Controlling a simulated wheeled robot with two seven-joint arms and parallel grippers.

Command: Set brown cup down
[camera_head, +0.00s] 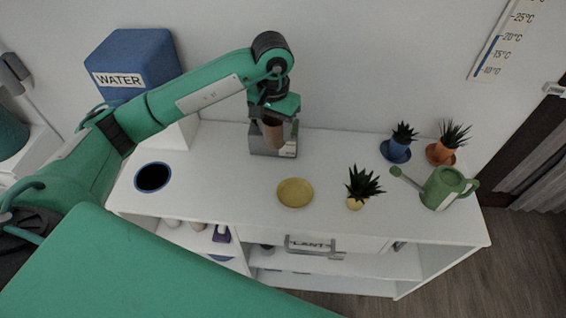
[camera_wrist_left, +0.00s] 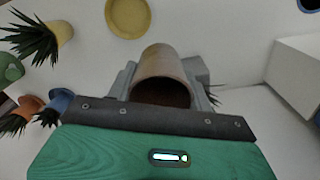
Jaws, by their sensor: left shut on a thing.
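The brown cup (camera_head: 272,132) is in my left gripper (camera_head: 273,122), above the back of the white desk top. In the left wrist view the brown cup (camera_wrist_left: 162,78) lies between the two grey fingers of the gripper (camera_wrist_left: 163,88), with its open mouth toward the camera. The left gripper is shut on it. My right gripper does not show.
A yellow saucer (camera_head: 295,193) lies on the desk (camera_head: 230,190) in front of the cup. A small potted plant (camera_head: 358,190), a green watering can (camera_head: 443,188), a blue pot (camera_head: 397,150) and an orange pot (camera_head: 441,152) stand right. A dark blue-rimmed bowl (camera_head: 153,177) and a blue water tank (camera_head: 135,62) are left.

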